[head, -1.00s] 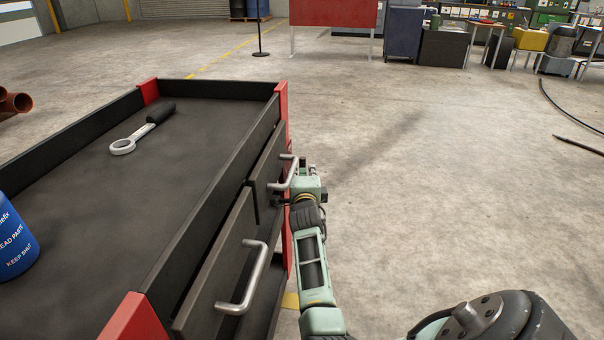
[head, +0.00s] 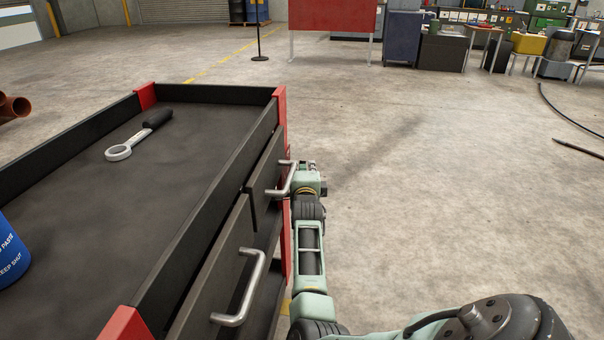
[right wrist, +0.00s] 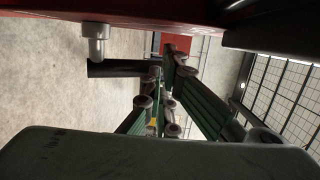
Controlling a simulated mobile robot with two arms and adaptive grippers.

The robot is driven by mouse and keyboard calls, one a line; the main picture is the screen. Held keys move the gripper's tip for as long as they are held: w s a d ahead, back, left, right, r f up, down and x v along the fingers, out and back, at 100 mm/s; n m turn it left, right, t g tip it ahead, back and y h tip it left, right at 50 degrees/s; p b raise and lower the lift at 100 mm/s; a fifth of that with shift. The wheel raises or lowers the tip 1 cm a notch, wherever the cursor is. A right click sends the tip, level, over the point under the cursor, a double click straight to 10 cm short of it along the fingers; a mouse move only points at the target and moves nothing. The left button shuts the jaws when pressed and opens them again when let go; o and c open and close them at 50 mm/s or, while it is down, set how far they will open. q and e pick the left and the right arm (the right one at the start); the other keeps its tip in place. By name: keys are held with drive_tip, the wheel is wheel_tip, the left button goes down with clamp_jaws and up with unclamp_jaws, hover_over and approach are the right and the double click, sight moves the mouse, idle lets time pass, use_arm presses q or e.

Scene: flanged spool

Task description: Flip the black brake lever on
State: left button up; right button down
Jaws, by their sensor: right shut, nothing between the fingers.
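A short black cylindrical bar (right wrist: 115,68) shows in the right wrist view beside the fingertips, under the red edge of the cart. It may be the brake lever; I cannot tell for sure, nor whether the fingers touch it. My right gripper (right wrist: 165,75) is shut and empty, its green linkage fingers pointing away from the camera. In the head view my right arm reaches along the right side of the black and red tool cart (head: 284,105), and the cart and drawer handle hide the fingers. No brake lever can be made out in the head view. My left gripper is out of view.
Two metal drawer handles, near (head: 247,290) and far (head: 288,180), stick out close to my right arm. Open concrete floor lies right of the cart.

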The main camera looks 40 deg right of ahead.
drive_tip(key=shift+w+d, duration=0.15)
drive_tip(key=shift+d, duration=0.05)
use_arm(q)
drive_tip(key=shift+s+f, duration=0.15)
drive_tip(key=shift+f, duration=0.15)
